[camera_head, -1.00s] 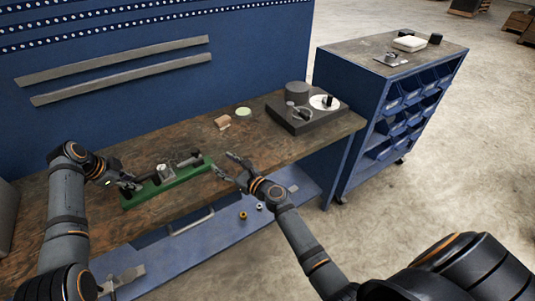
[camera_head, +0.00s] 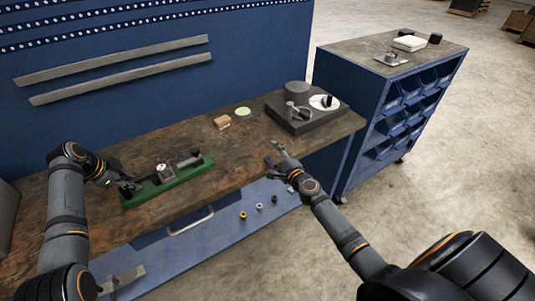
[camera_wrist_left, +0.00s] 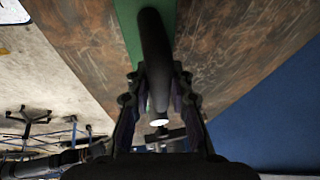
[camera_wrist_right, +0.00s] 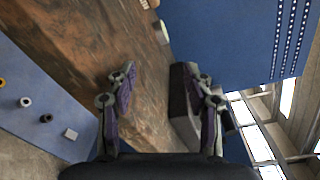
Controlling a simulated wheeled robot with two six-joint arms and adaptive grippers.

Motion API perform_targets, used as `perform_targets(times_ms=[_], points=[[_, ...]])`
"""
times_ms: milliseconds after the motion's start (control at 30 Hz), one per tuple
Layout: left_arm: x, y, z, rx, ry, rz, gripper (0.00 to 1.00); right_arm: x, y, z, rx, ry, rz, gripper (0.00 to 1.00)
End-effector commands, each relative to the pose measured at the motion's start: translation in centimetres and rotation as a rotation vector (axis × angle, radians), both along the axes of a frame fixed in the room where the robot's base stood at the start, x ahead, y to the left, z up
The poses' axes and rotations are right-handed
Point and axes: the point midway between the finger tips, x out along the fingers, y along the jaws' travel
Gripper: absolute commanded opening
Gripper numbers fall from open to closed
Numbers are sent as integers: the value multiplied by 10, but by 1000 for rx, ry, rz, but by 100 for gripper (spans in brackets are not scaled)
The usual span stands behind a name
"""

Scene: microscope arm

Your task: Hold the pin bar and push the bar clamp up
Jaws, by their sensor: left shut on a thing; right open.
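A green base (camera_head: 152,196) lies on the workbench at left, carrying a small grey block (camera_head: 164,172) near its middle and a dark upright part (camera_head: 194,157) at its right end. My left gripper (camera_head: 131,186) is at the base's left end. In the left wrist view its fingers are shut on a dark round bar (camera_wrist_left: 154,48), which I take as the pin bar; the green base (camera_wrist_left: 131,25) shows behind it. I cannot tell which part is the bar clamp. My right gripper (camera_head: 279,158) is open and empty at the bench's front edge, well right of the green base.
A dark device (camera_head: 318,121) with a grey cylinder and white disc stands on the bench's right end. A small wooden block (camera_head: 222,122) and pale green disc (camera_head: 243,111) lie behind. A blue bin cabinet (camera_head: 350,110) stands at right.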

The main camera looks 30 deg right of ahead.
Motion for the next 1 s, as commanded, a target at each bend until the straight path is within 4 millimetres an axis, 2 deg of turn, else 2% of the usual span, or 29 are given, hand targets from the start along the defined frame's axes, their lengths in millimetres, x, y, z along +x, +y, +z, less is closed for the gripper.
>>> perform_targets(times_ms=[433,533,567,667,800,900,1000], points=[[1,-1,2,-1,-3,0,0,0,0,0,0,0,0,52],[1,-1,2,-1,-3,0,0,1,13,1,65,1,16,52],[1,-1,2,-1,-3,0,0,2,21,1,109,2,26,52],[1,-1,2,-1,-3,0,0,4,63,4,336,20,81,52],[1,0,2,-1,-3,0,0,4,131,15,703,83,175,52],[1,0,2,-1,-3,0,0,3,169,25,916,138,230,52],[1,0,2,-1,-3,0,0,1,194,32,1058,185,265,52]])
